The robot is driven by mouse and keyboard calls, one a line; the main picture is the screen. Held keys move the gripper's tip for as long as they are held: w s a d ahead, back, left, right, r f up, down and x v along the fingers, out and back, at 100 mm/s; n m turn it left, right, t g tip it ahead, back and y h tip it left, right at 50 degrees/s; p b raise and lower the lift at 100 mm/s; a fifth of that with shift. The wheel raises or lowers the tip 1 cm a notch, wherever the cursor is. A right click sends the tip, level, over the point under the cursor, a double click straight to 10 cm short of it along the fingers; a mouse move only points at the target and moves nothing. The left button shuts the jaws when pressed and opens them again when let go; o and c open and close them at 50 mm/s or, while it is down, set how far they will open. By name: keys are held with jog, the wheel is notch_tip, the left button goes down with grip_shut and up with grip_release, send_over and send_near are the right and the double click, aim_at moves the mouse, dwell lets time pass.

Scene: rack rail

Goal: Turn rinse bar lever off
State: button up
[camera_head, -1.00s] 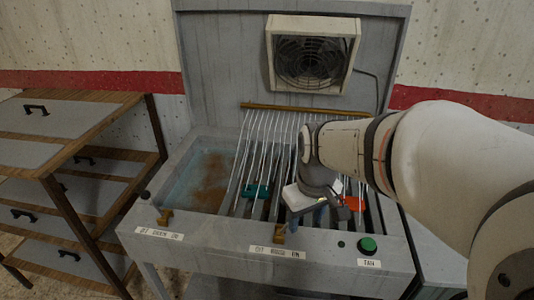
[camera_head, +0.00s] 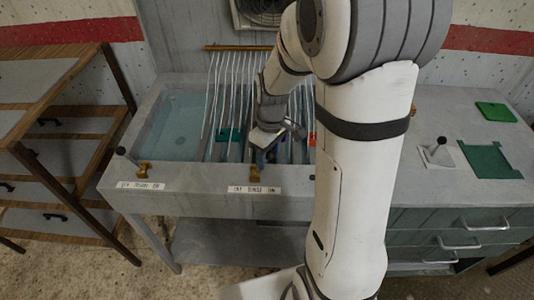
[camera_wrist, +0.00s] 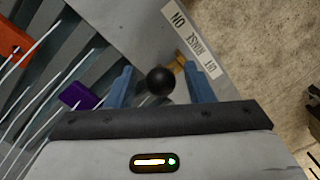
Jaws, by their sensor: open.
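The rinse lever's black ball knob (camera_wrist: 160,80) shows in the wrist view between my gripper's two blue fingers (camera_wrist: 157,88), with visible gaps either side. Its brass valve body (camera_wrist: 180,62) lies just beyond, beside the rinse label (camera_wrist: 195,45). In the head view the brass valve (camera_head: 254,174) sits on the sink's front edge above the rinse label (camera_head: 254,190). My gripper (camera_head: 263,155) is open just above and behind it. The knob is hidden there.
A second brass valve (camera_head: 143,169) with a black knob stands left. The basin (camera_head: 182,125) holds clear bluish water. Rack rods carry a teal clip (camera_head: 232,136), an orange clip (camera_wrist: 12,42) and a purple clip (camera_wrist: 80,96). A wooden shelf unit (camera_head: 60,95) stands left.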

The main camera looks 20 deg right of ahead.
jog(key=shift+f, duration=0.25)
jog(key=shift+c, duration=0.2)
grip_shut()
